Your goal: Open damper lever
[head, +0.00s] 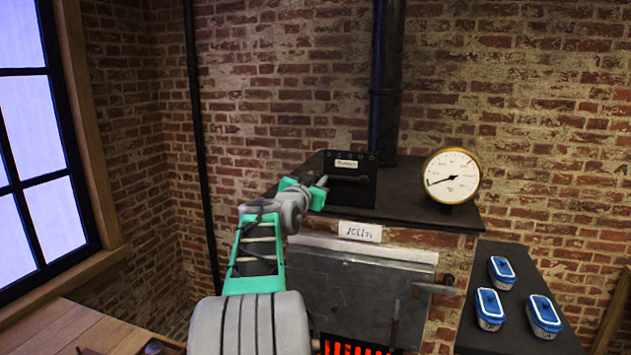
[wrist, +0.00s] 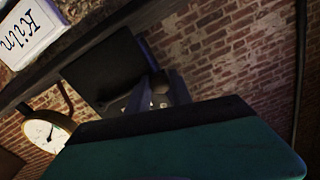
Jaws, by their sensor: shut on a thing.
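The damper box (head: 362,191) is a black box with a small label, standing on the dark kiln top in the head view. Its lever (head: 348,178) is a short dark bar on the front face. My gripper (head: 320,183) is at the left end of this lever and shut on it. In the wrist view the fingers of my gripper (wrist: 160,92) are close together in front of the black box (wrist: 105,70). The grip itself is small and dark, and the fingers hide part of the lever.
A round gauge (head: 452,176) stands on the kiln top at the right. A "Kiln" sign (head: 360,232) is above the grey kiln door (head: 355,295). Several blue-lidded jars (head: 502,272) sit on a dark side shelf (head: 485,335). A dark pipe (head: 387,80) rises behind the box.

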